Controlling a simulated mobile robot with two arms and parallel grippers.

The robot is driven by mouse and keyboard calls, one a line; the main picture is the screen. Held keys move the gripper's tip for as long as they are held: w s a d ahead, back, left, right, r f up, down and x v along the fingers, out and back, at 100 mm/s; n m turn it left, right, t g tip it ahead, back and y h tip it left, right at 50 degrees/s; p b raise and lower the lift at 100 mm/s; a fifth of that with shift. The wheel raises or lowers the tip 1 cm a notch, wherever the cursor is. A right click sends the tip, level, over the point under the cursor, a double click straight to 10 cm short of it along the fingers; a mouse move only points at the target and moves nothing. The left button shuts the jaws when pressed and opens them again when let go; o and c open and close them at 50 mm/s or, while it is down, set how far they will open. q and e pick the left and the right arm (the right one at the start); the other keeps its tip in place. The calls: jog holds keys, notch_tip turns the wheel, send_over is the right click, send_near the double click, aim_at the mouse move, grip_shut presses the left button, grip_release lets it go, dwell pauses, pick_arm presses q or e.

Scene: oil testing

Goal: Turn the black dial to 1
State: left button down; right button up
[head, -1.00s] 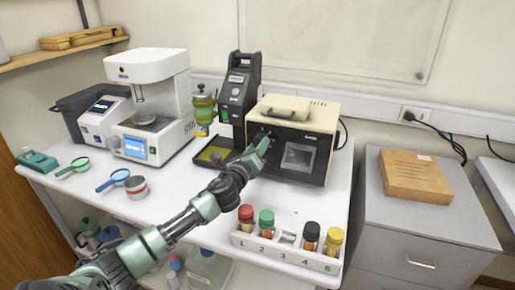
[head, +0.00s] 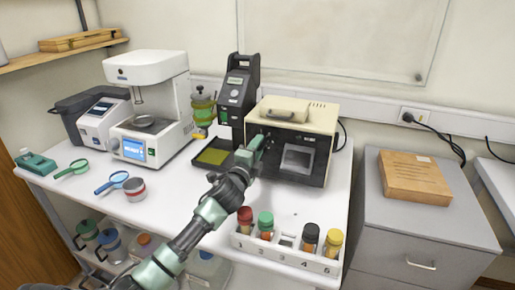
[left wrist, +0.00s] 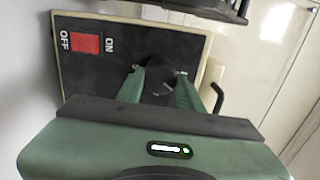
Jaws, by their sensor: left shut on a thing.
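The black dial (left wrist: 160,84) is on the dark front panel of the cream-topped box machine (head: 291,109), beside a red ON/OFF switch (left wrist: 86,43). My left gripper (left wrist: 161,76) is shut on the dial, with one green finger on each side of it. In the head view my left gripper (head: 254,150) is at the left part of the machine's front and hides the dial there. The dial's markings are too small to read. My right gripper is not in view.
A numbered rack (head: 288,254) with several capped bottles stands at the table's front right. A dark tester (head: 238,90) with a tray (head: 212,157) is left of the machine. A white instrument (head: 148,93) stands farther left. The table between the arm and the rack is clear.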

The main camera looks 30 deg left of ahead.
pick_arm(q)
jog(key=shift+n+p, duration=0.5)
jog(key=shift+n, duration=3)
jog(key=c, duration=0.9)
grip_release()
jog(key=shift+a, duration=0.1)
jog(key=b+v, duration=0.1)
jog(key=v, duration=0.6)
jog(key=shift+s, duration=0.25)
jog(key=shift+r, duration=0.15)
